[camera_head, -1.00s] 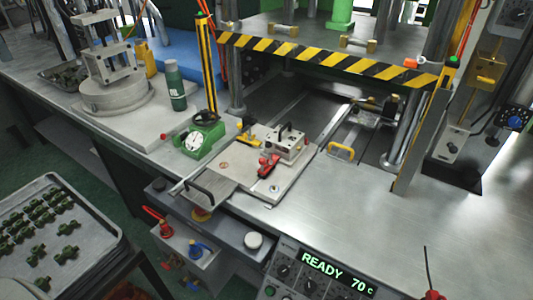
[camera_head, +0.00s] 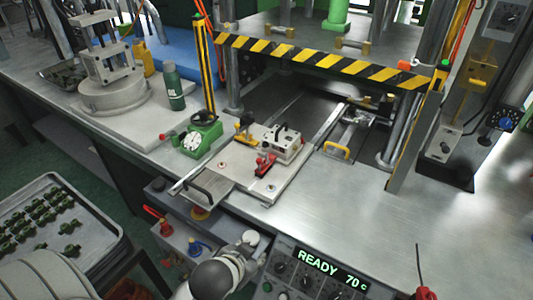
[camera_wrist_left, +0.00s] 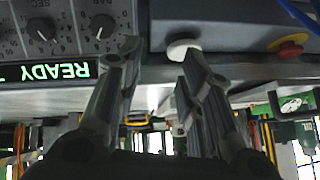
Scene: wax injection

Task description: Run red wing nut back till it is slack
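The red wing nut (camera_head: 265,164) sits on the light metal plate (camera_head: 232,182), in front of a small block (camera_head: 281,148) with a black handle, in the head view. My left gripper (camera_head: 248,246) has come in at the bottom of the head view, low in front of the plate and well apart from the wing nut. In the left wrist view its two fingers (camera_wrist_left: 160,58) are spread, with nothing between them. The wing nut is not seen in that view. My right gripper is not in view.
A white round knob (camera_wrist_left: 183,48) is just beyond the fingertips. The bench (camera_head: 330,205) right of the plate is clear.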

